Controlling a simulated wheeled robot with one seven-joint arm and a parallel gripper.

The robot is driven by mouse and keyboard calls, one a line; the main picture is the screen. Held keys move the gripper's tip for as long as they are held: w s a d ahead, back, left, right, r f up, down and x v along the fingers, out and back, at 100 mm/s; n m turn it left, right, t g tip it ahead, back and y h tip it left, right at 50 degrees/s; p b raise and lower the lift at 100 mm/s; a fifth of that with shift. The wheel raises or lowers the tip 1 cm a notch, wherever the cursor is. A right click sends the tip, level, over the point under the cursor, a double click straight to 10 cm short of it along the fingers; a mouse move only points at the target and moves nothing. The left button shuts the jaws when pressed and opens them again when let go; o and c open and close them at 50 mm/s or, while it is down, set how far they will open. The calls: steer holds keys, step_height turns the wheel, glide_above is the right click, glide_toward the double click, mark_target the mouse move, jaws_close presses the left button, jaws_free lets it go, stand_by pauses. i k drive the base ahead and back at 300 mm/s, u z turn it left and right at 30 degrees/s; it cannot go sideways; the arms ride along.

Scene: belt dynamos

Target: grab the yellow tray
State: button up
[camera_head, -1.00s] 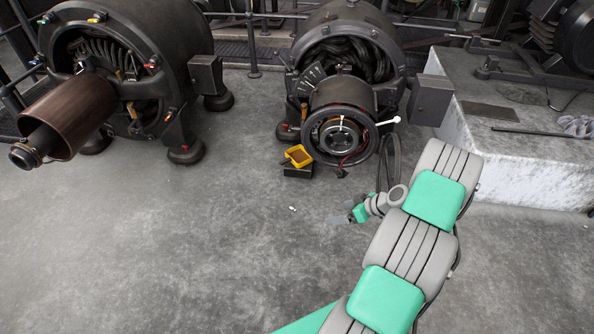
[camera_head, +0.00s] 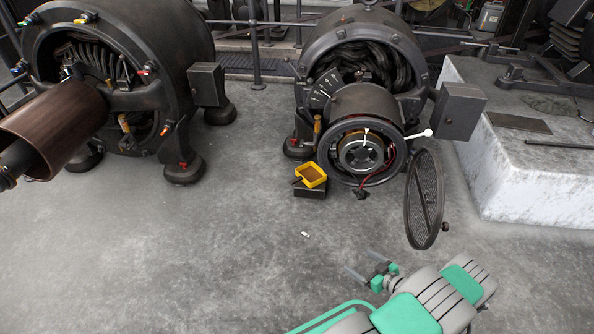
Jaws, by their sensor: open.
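The yellow tray (camera_head: 324,181) is small and shallow, with a brown inside and a dark piece at its left side. It rests on a low dark block (camera_head: 310,192) on the floor, just left of the right dynamo's open front. My gripper (camera_head: 362,268) is open and empty, at the lower middle of the view. It is below and to the right of the tray, well apart from it, with its two grey fingers pointing left. Nothing hides the tray.
The right dynamo (camera_head: 352,110) stands behind the tray, with a round mesh cover (camera_head: 424,200) swung open at its right. A white-knobbed lever (camera_head: 427,133) sticks out there. A small white object (camera_head: 305,234) lies on the floor. Floor between gripper and tray is otherwise clear.

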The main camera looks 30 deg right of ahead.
mark_target(309, 173)
steer(key=z, duration=0.05)
steer(key=i, duration=1.5)
